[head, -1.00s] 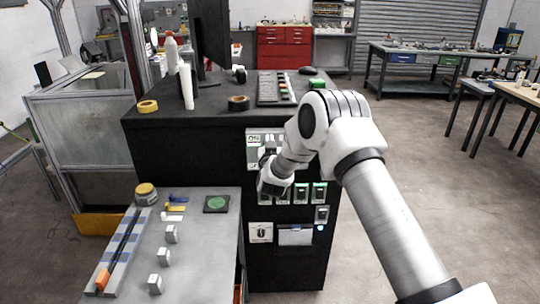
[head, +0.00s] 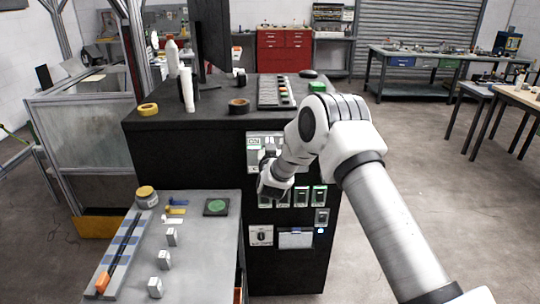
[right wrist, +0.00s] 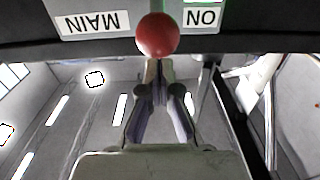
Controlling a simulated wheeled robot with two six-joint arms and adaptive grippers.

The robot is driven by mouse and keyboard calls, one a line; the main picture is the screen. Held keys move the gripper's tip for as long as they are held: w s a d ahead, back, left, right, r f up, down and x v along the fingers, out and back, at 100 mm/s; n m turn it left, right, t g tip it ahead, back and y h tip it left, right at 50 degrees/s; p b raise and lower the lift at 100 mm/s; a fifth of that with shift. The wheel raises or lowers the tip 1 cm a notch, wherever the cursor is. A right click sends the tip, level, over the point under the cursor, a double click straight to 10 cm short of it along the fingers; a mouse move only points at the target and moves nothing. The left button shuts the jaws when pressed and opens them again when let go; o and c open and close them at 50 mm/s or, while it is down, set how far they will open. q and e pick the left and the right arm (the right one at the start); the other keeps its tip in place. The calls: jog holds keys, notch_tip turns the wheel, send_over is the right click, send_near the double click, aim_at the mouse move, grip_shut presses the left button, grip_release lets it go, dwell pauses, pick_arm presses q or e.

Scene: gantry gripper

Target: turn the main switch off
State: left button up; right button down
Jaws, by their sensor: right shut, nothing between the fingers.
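The main switch's red ball knob (right wrist: 158,35) shows in the right wrist view between a MAIN label (right wrist: 92,23) and an ON label (right wrist: 201,17), both upside down there. My right gripper (right wrist: 158,70) is shut and empty. Its fingertips are right at the knob's lower edge in that view; I cannot tell whether they touch it. In the head view the right gripper (head: 271,188) is in front of the black cabinet's switch panel (head: 253,155), and the arm hides the knob. My left gripper is not in view.
Several green-lit switches (head: 302,197) sit low on the cabinet front, above a rotary switch plate (head: 261,235) and a small screen (head: 296,238). A grey bench (head: 205,250) with small blocks stands to the left. Open floor lies to the right.

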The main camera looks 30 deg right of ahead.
dwell(0.3)
jog(key=shift+s+a+f+b, duration=0.1)
jog(key=shift+s+f+b, duration=0.05)
jog(key=shift+f+b, duration=1.55)
jog(key=f+b, duration=0.1)
jog(key=f, duration=0.2)
jog(key=shift+w, duration=0.2)
jog(key=p+v, duration=0.1)
jog(key=v, duration=0.8)
jog(key=shift+r+p, duration=0.4)
jog(key=shift+r, duration=0.1)
